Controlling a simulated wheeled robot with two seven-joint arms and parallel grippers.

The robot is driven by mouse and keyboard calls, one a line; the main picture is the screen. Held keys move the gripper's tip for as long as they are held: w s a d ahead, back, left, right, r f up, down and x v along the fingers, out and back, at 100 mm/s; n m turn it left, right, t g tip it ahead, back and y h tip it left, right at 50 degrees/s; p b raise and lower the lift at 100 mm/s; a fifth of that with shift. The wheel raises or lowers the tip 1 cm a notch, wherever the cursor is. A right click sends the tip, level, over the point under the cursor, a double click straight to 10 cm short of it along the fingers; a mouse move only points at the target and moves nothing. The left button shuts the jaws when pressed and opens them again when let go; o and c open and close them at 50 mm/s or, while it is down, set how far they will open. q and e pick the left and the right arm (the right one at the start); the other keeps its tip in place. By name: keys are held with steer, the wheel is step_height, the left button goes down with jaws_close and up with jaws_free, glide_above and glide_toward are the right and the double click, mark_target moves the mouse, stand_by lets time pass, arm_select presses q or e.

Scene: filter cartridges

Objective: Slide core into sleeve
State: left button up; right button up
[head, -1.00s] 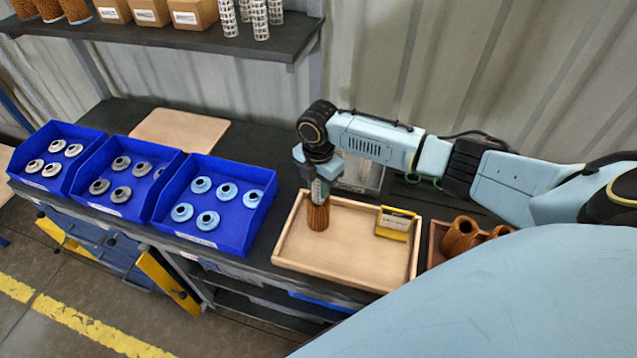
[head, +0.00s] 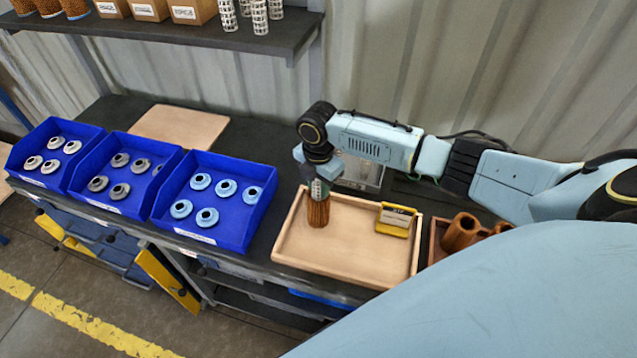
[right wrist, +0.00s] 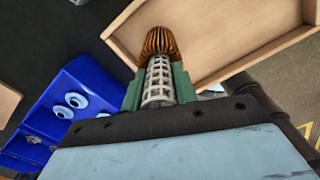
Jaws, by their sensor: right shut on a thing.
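My right gripper (head: 320,188) is shut on a white lattice core (right wrist: 159,84), seen between the green fingers in the right wrist view. Directly beyond the core is an orange-brown pleated sleeve (head: 318,213), upright in the left part of the wooden tray (head: 345,270). In the right wrist view the sleeve (right wrist: 158,42) lines up with the core, and the core's far end meets the sleeve's opening. I cannot tell how deep the core is inside. My left gripper is not in view.
Three blue bins (head: 240,240) with pale, grey and blue caps stand left of the tray. A yellow card holder (head: 396,220) stands in the tray's right part. More brown sleeves (head: 462,232) lie in a box at right. A shelf (head: 180,35) holds lattice cores and boxes.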

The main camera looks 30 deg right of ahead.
steer(key=shift+f, duration=0.5)
steer(key=o, duration=1)
steer(key=shift+r, duration=0.15)
step_height(320, 180, up, 13)
steer(key=shift+r, duration=0.1)
stand_by(0.4)
